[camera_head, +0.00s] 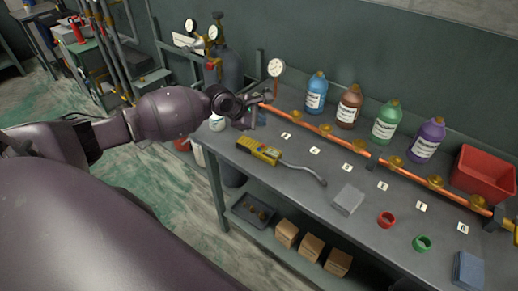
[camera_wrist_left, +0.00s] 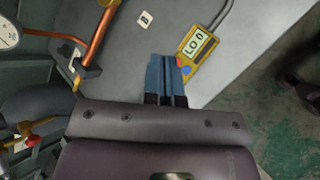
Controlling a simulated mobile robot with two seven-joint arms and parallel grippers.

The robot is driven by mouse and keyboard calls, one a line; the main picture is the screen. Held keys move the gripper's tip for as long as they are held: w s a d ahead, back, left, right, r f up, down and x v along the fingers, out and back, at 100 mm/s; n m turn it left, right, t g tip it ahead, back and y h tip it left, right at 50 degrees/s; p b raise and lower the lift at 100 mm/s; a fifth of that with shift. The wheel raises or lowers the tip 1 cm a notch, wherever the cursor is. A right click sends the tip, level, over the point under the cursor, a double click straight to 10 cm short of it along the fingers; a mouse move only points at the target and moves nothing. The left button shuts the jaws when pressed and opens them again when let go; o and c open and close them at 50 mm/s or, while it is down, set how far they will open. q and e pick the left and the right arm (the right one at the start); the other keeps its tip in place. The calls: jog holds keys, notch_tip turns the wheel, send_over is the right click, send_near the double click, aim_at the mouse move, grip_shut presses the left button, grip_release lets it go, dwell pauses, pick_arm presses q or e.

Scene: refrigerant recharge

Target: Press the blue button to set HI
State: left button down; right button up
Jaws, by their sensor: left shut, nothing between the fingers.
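The yellow handheld device (camera_head: 259,151) lies on the grey workbench, with a grey hose or probe running from its right end. In the left wrist view the device (camera_wrist_left: 207,50) shows a pale display that seems to read LO. A small blue button (camera_wrist_left: 186,71) and a red button (camera_wrist_left: 180,61) sit at its near end, close to my fingers. My left gripper (camera_head: 257,117) is shut and empty above the bench's left end, beyond the device in the head view. Its blue fingers (camera_wrist_left: 166,72) appear just left of the buttons in the wrist view; contact cannot be told. My right gripper is not in view.
An orange pipe (camera_head: 340,138) with brass fittings runs along the bench, with a gauge (camera_head: 276,68) at its left end. Several bottles (camera_head: 349,106) and a red bin (camera_head: 484,172) stand behind it. A grey block (camera_head: 348,199) and red ring (camera_head: 386,219) lie in front.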

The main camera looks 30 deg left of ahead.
aim_at(259, 150)
pick_arm(q)
jog(key=shift+f, duration=0.15)
notch_tip(259, 150, down, 3)
jog(key=shift+f+b, duration=0.15)
jog(key=shift+b, duration=0.9)
jog(key=shift+f+b, duration=0.65)
jog(key=shift+b, duration=0.15)
jog(key=shift+f+b, duration=0.95)
jog(key=shift+b, duration=0.25)
jog(key=shift+f, duration=1)
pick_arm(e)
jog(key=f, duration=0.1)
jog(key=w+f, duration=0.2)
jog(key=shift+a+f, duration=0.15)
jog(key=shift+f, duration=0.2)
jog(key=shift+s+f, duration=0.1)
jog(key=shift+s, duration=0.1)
